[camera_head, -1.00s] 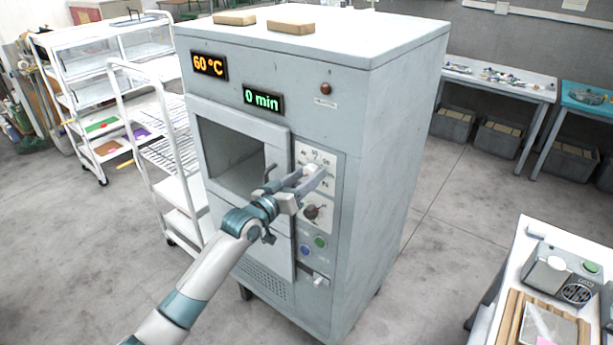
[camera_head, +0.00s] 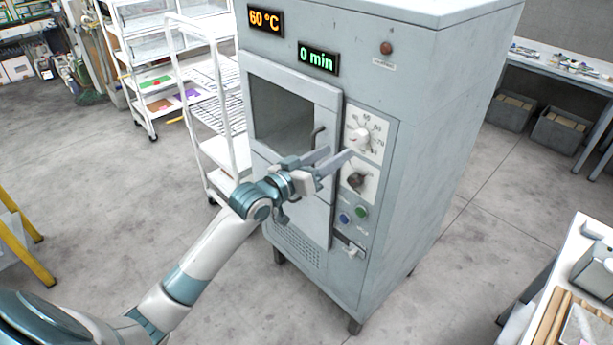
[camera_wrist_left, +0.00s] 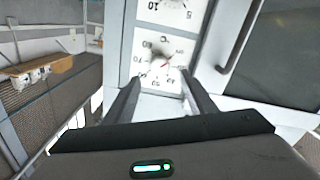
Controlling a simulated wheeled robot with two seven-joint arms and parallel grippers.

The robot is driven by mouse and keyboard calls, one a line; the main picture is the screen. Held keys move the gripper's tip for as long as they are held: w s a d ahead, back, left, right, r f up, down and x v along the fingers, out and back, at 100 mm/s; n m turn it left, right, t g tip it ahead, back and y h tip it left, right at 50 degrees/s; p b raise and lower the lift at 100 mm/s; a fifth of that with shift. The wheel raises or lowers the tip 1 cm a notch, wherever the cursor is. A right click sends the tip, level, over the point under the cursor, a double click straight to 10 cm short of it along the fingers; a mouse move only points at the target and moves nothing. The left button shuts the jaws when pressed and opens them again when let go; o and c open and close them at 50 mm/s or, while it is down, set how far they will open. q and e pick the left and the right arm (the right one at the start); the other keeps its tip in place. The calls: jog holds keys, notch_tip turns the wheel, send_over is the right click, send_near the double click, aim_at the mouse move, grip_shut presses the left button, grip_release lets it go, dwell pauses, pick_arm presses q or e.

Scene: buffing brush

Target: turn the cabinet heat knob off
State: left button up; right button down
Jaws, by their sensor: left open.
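The grey cabinet (camera_head: 430,170) stands ahead, with its heat readout (camera_head: 266,20) at 60 °C. The upper white knob (camera_head: 360,139), on a dial with numbers around 60 to 70, looks like the heat knob. It also shows in the left wrist view (camera_wrist_left: 159,66), with a red pointer mark. A darker knob (camera_head: 357,180) sits below it. My left gripper (camera_head: 340,153) is open and empty, just left of and below the white knob, apart from it. In the left wrist view its fingers (camera_wrist_left: 160,78) point towards the dial, one on each side.
The cabinet's timer readout (camera_head: 318,58) shows 0 min. A door handle (camera_head: 318,138) is close to my left gripper. Green (camera_head: 361,212) and blue (camera_head: 345,217) buttons sit below the knobs. A white rack trolley (camera_head: 205,110) stands left of the cabinet.

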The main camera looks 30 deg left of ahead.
pick_arm(q)
jog(key=b+v, duration=0.2)
jog(key=v, duration=0.6)
jog(key=shift+s, duration=0.2)
jog(key=shift+a, duration=0.1)
